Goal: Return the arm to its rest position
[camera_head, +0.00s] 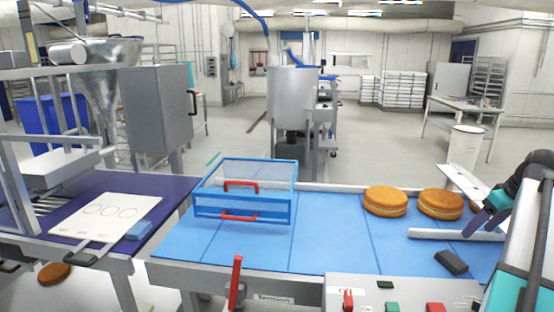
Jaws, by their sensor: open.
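My arm enters at the right edge of the view, with dark and teal links. A second filled cake (385,201) lies farther left on the belt.
A clear blue-framed guard box (245,190) with red handles stands over the belt's left part. A dark block (451,262) lies on the belt below the rail. A control panel (400,292) with buttons is in front. The belt's middle is clear.

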